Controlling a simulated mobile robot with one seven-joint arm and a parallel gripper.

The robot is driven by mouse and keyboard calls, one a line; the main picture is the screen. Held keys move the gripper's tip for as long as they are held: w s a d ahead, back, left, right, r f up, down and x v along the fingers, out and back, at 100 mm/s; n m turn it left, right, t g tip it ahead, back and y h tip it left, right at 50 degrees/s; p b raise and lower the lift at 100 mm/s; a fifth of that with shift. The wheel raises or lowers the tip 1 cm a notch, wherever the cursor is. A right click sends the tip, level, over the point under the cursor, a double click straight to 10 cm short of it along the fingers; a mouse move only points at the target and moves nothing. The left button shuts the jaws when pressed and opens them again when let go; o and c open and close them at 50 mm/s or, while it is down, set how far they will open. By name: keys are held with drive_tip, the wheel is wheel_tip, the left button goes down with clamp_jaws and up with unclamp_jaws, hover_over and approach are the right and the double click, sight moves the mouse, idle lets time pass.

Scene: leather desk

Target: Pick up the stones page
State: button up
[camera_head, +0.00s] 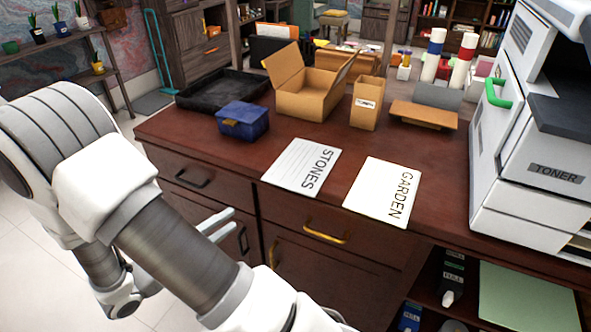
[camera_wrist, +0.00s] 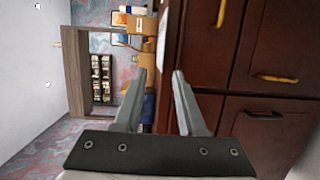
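The stones page (camera_head: 293,166) is a white sheet with "STONES" printed along its right side and faint lines. It lies flat near the front edge of the desk (camera_head: 240,176) in the head view. My gripper (camera_head: 231,220) is in front of the desk, below and left of the page, near the drawer fronts. Its two fingers are apart with nothing between them, as the wrist view (camera_wrist: 159,75) also shows. My arm hides part of the desk's lower left front.
The garden page (camera_head: 379,190) lies just right of the stones page. A blue box (camera_head: 242,121), an open cardboard box (camera_head: 303,95) and a narrow carton (camera_head: 367,103) stand behind. A large white printer (camera_head: 530,150) fills the right. Drawer handles (camera_head: 325,237) stick out in front.

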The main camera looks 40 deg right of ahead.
drive_tip(key=w+d+f+b, duration=0.1)
drive_tip(key=w+d+b, duration=0.1)
drive_tip(key=d, duration=0.6)
drive_tip(key=w+d+f+t+b, duration=0.1)
drive_tip(key=w+d+b, duration=0.1)
drive_tip(key=d, duration=0.6)
drive_tip(key=shift+w+n, duration=0.3)
drive_tip(key=shift+w, duration=0.05)
drive_tip(key=shift+d, duration=0.1)
drive_tip(key=shift+c, duration=0.3)
clamp_jaws()
